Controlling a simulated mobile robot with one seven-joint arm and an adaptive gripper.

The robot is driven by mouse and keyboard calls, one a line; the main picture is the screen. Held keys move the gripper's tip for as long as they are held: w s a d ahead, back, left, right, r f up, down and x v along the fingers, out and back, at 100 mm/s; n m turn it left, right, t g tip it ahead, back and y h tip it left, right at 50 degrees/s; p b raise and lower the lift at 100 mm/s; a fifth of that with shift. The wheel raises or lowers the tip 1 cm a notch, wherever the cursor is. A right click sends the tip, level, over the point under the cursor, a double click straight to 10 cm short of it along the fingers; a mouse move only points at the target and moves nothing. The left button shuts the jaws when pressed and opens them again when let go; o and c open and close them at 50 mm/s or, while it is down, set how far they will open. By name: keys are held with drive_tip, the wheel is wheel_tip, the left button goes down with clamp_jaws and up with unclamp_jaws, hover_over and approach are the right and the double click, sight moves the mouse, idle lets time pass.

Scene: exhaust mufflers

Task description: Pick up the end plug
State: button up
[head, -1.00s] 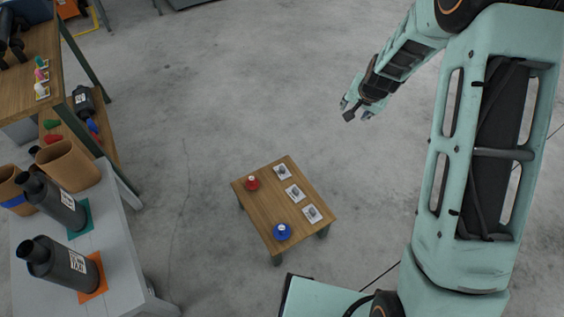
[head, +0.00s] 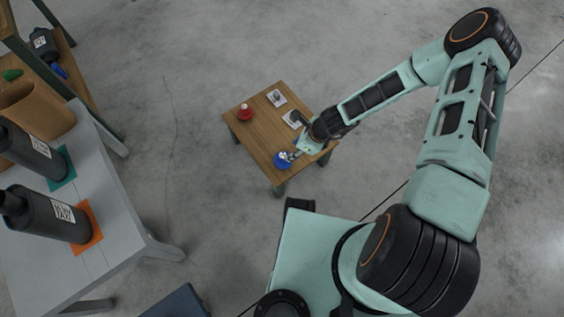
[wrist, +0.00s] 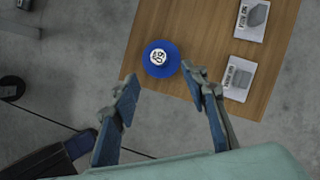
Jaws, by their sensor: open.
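A round blue plug (head: 280,162) with a white marked top lies near the front edge of the small wooden table (head: 255,138). It also shows in the wrist view (wrist: 150,67), just ahead of my fingertips. A similar red plug (head: 245,112) sits at the table's far left. The frames do not settle which one is the end plug. My gripper (wrist: 160,82) is open and empty. Its fingers are spread to either side of the blue plug's near side, not closed on it. In the head view my gripper (head: 297,151) partly covers the table's right side.
White cards (head: 277,97) bearing small grey pieces line the table's right side; two show in the wrist view (wrist: 237,79). A grey bench (head: 125,245) at left holds dark mufflers (head: 45,216) on coloured mats. The floor around the small table is mostly clear.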

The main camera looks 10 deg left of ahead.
sight(283, 155)
drive_tip(key=b+x, duration=0.1)
drive_tip(key=x, duration=0.3)
drive_tip(key=shift+f, duration=0.2)
drive_tip(key=b+x, duration=0.2)
drive_tip(key=x, duration=0.3)
drive_tip(key=shift+a, duration=0.25)
clamp_jaws()
